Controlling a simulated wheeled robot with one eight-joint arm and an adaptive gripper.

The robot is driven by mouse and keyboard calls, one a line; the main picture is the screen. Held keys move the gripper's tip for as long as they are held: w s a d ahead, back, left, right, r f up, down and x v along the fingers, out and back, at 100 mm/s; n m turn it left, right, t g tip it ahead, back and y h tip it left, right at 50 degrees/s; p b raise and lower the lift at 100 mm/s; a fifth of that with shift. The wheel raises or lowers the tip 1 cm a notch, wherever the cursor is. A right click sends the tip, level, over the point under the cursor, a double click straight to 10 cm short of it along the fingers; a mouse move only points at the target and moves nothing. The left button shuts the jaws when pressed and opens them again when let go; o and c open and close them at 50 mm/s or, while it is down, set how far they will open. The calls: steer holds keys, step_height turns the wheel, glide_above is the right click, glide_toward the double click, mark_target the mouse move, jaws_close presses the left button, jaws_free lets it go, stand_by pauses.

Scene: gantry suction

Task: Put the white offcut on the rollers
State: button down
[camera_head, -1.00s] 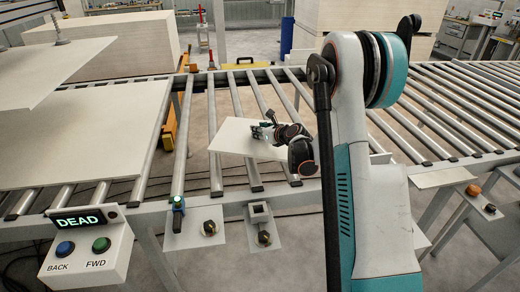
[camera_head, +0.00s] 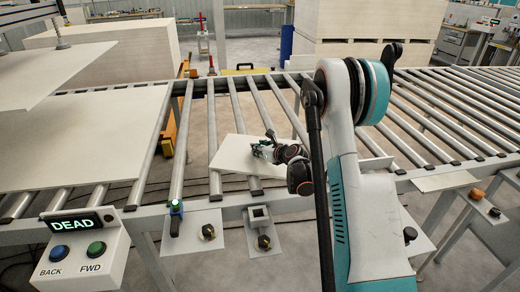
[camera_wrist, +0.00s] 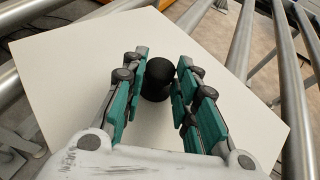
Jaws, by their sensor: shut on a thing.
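The white offcut (camera_head: 235,153) is a flat pale panel over the rollers right of the large board, near the front rail. In the wrist view the offcut (camera_wrist: 75,75) lies below my fingers, turned at an angle to the rollers. A black round knob (camera_wrist: 157,80) stands up from the middle of it. My gripper (camera_wrist: 158,75) has its teal-padded fingers on either side of the knob and is shut on it. In the head view my gripper (camera_head: 260,150) is small over the panel. I cannot tell if the panel touches the rollers.
Bare rollers (camera_head: 215,125) surround the panel, with open gaps between them. A large pale board (camera_head: 85,135) lies on the left rollers, with another panel (camera_head: 30,75) hanging above it. A control box reading DEAD (camera_head: 85,245) stands front left. Small brackets with knobs line the front rail.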

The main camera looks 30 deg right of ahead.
steer(key=c, duration=1.2)
jaws_free()
steer(key=shift+c, duration=0.2)
steer(key=shift+s+r, duration=0.15)
steer(key=shift+s, duration=0.05)
steer(key=p+v, duration=0.3)
steer(key=v, duration=0.8)
steer(key=shift+s+d+r, duration=0.1)
steer(key=shift+s, duration=0.2)
